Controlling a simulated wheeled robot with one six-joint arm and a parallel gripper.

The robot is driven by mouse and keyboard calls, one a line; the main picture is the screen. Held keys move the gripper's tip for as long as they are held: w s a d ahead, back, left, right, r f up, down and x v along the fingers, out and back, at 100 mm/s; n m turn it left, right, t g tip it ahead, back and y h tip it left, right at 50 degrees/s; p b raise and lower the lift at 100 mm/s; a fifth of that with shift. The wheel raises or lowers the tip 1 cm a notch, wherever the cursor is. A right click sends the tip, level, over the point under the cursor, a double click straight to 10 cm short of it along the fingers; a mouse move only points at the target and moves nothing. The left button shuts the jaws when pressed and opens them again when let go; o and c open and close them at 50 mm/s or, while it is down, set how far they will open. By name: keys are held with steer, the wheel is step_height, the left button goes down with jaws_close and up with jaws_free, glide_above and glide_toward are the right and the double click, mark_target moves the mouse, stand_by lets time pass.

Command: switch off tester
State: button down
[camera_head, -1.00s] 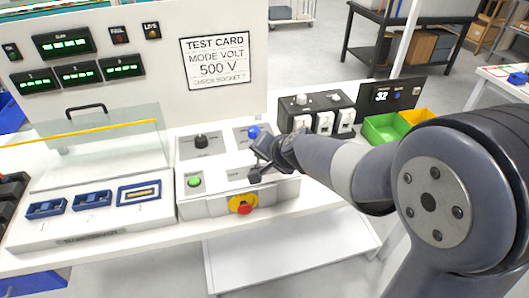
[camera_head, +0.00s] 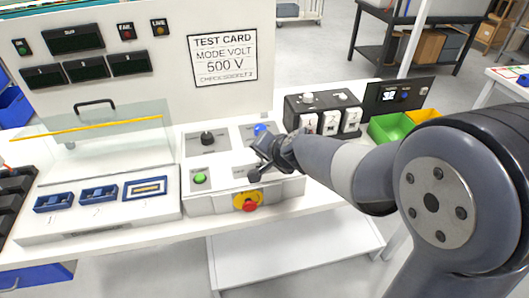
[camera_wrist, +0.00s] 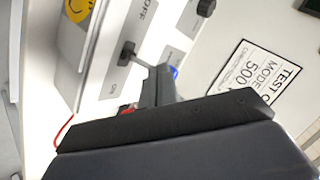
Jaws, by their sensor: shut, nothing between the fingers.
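The tester is a white bench panel (camera_head: 222,205) with a tall display board (camera_head: 165,75) behind it. Its green-digit displays (camera_head: 75,40) are dark. A small black switch knob on a thin stem shows in the wrist view (camera_wrist: 127,52), between printed OFF and ON labels. My gripper (camera_head: 262,165) is at the right part of the panel, close to this switch. In the wrist view my gripper (camera_wrist: 155,88) is shut and empty, with its tips beside the stem. I cannot tell whether they touch it.
A red stop button on a yellow disc (camera_head: 248,202) is on the panel's front. A clear cover (camera_head: 95,138) stands left. Green (camera_head: 388,128) and yellow bins are right.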

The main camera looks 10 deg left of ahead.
steer(key=shift+a+f, duration=0.1)
steer(key=shift+a, duration=0.3)
stand_by(0.3)
steer(key=shift+s, duration=0.1)
steer(key=shift+r+p, duration=0.75)
steer(key=shift+r, duration=0.1)
steer(key=shift+d, duration=0.1)
